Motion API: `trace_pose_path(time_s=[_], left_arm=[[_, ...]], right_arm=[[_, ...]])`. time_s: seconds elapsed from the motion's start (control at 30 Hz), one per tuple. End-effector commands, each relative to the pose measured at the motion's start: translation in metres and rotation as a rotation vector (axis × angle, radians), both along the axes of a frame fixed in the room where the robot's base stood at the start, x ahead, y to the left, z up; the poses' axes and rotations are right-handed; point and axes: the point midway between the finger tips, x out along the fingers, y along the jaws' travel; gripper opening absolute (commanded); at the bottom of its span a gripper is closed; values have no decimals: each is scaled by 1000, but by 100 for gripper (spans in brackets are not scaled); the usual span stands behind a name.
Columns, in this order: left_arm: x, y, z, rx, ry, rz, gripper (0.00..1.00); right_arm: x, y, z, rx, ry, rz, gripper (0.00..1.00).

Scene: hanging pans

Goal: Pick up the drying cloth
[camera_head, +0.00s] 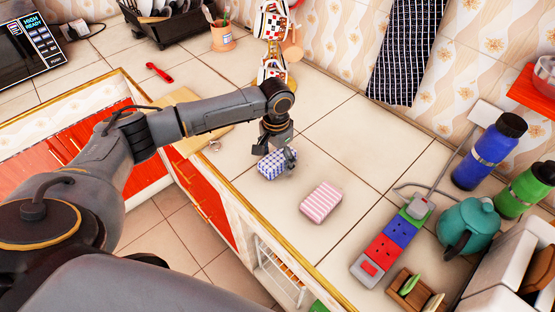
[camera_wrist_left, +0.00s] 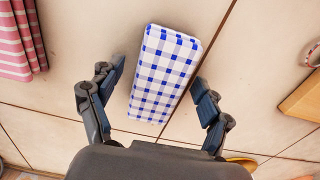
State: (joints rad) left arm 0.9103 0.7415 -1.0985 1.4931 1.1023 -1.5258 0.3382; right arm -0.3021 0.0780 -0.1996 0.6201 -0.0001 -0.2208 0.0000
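A folded blue-and-white checked cloth (camera_head: 268,168) lies on the tiled counter near its front edge. It also shows in the left wrist view (camera_wrist_left: 165,75). My left gripper (camera_head: 280,158) is pointed down over it. In the left wrist view my left gripper (camera_wrist_left: 158,76) is open, with one finger on each side of the cloth and a gap on both sides. A folded pink-and-white striped cloth (camera_head: 321,202) lies to the right, and part of it shows in the left wrist view (camera_wrist_left: 20,40). My right gripper is not in view.
A power strip (camera_head: 390,243), a teal teapot (camera_head: 469,227) and blue and green bottles (camera_head: 488,152) stand at the right. A cutting board (camera_head: 180,100) lies left of the cloth. A dark checked towel (camera_head: 408,55) hangs on the wall.

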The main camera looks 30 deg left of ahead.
Motion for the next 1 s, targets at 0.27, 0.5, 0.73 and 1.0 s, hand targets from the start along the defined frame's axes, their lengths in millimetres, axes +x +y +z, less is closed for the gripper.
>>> trace_pose_path(time_s=[0.27,0.5,0.73,1.0], left_arm=[[0,0,0,0,0,0,21],[0,0,1,0,0,1,21],[1,0,13,-1,-2,1,21],[-16,-19,60,-4,-5,-5,21]], right_arm=[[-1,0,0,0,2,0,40],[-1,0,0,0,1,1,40],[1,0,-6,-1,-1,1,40],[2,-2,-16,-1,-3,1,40]])
